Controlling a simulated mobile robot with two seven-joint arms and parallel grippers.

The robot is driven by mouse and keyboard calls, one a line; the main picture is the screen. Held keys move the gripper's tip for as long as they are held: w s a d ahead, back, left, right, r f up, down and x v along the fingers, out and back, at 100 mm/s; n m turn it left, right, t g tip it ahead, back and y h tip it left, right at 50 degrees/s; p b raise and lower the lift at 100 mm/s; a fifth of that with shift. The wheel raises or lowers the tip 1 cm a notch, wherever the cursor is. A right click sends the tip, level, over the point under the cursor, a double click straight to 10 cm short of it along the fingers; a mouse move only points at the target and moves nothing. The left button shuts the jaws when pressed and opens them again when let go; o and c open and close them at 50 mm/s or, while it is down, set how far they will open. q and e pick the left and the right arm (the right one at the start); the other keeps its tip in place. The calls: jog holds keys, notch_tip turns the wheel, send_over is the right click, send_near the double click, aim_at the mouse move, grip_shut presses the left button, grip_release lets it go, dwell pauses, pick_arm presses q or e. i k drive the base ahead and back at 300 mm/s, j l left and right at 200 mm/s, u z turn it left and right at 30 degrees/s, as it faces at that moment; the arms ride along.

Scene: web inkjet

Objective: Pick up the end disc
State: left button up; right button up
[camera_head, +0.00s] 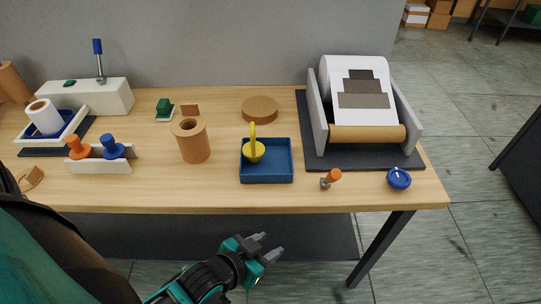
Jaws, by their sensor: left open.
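A flat round brown disc (260,111), which looks like the end disc, lies on the wooden table (330,198) toward the back, behind a blue tray. It may be a short stack; I cannot tell. My left gripper (273,246) is open and empty, in front of the table's front edge and well short of the disc. My right gripper is not in view.
The blue tray (266,178) holds a yellow item (253,151). A brown core tube (192,141) stands left of it. A printer-like unit (362,97) is at right, with an orange-handled piece (331,179) and blue knob (399,179) in front. Handled tools (100,162) stand left.

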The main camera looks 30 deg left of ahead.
aim_at(190, 110)
jog(key=u, duration=0.4)
jog(key=k+l+u, duration=0.1)
jog(key=u, duration=0.65)
jog(key=k+u, duration=0.1)
jog(key=u, duration=0.25)
jog(key=i, duration=0.3)
jog(key=k, duration=0.1)
jog(key=u, duration=0.05)
